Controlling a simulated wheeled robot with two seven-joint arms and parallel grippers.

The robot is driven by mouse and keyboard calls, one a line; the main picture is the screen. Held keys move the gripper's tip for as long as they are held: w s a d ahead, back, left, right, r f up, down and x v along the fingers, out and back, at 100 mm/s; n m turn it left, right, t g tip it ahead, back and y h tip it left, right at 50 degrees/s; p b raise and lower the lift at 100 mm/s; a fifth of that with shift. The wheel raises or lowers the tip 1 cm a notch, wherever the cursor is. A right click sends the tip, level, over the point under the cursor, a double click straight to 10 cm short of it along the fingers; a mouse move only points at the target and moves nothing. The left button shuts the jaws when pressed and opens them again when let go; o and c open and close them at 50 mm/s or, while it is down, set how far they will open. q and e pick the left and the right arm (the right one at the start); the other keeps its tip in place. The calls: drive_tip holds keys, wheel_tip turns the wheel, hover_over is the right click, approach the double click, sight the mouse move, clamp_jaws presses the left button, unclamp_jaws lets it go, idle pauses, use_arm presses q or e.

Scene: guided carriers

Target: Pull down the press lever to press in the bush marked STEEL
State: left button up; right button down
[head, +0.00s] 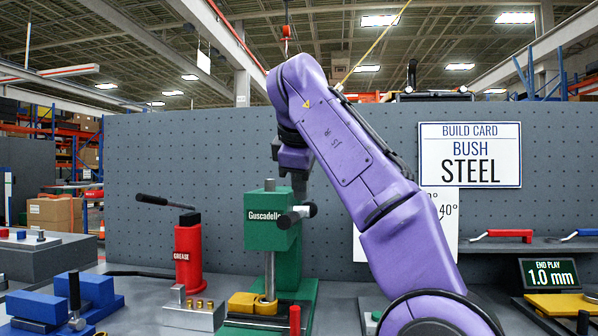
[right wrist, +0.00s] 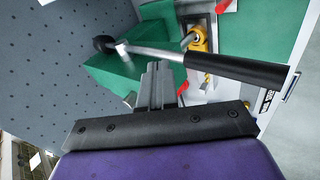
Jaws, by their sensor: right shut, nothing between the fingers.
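The green press (head: 272,222), labelled Guscadelle, stands on the bench with a grey vertical ram. Its lever has a black grip (head: 287,220) pointing toward the head camera. The right wrist view shows the lever's rod, dark end ball and long black grip (right wrist: 235,70). My right gripper (head: 299,190) points down at the press head, close to the lever. Its fingers (right wrist: 157,70) are together, with the lever crossing just beyond their tips; contact cannot be told. A yellow block (head: 254,303) sits under the ram. No bush with a readable STEEL mark shows. My left gripper is out of view.
A build card (head: 470,155) on the pegboard reads BUSH STEEL. A red grease pump (head: 188,256) and a grey block with brass pieces (head: 192,316) stand left of the press. Blue fixtures (head: 60,300) lie far left. An end play display (head: 549,274) stands right.

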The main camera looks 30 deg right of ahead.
drive_tip(key=s+a+f+v, duration=0.1)
drive_tip(key=v, duration=0.9)
drive_tip(key=shift+s+a, duration=0.3)
drive_tip(key=shift+s, duration=0.15)
